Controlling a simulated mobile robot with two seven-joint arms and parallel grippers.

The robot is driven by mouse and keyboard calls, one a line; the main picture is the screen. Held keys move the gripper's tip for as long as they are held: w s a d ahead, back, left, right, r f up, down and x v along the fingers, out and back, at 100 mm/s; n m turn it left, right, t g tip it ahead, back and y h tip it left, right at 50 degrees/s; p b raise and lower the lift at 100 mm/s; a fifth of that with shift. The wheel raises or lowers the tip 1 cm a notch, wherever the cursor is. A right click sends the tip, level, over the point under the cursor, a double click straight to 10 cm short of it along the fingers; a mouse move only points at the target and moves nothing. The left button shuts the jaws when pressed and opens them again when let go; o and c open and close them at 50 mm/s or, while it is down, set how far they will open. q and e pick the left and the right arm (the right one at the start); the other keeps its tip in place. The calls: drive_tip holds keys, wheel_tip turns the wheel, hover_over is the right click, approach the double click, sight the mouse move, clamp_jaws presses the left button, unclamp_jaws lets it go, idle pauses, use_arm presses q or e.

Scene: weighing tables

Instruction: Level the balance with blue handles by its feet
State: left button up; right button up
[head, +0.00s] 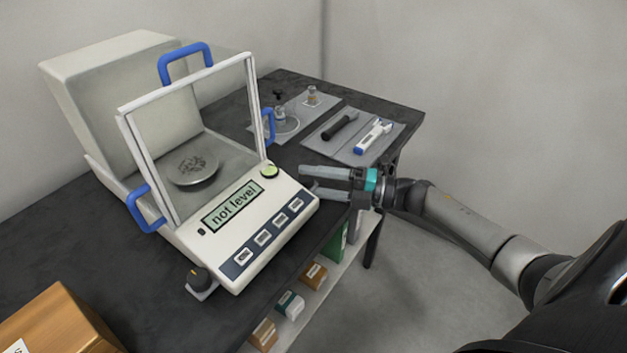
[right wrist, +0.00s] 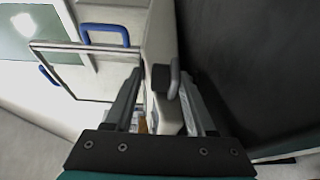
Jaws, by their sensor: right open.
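The balance (head: 228,236) with blue handles stands on the dark table. Its display (head: 232,205) reads "not level". A round green bubble level (head: 269,170) sits at its right front corner; the bubble is too small to read. A dark front-left foot knob (head: 199,277) shows below the body. My right gripper (head: 304,181) is open just right of the balance's right front corner. In the right wrist view, a dark foot knob (right wrist: 161,78) lies between the open fingers at the white body; contact cannot be told. My left gripper is not in view.
A glass shield (head: 190,130) and a metal pan (head: 193,168) with small dark pieces are on the balance. Grey mats (head: 345,150) with small tools lie behind my right gripper. A cardboard box (head: 60,325) is at front left. A shelf with small boxes (head: 290,305) is below.

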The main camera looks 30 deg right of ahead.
clamp_jaws()
idle(0.5)
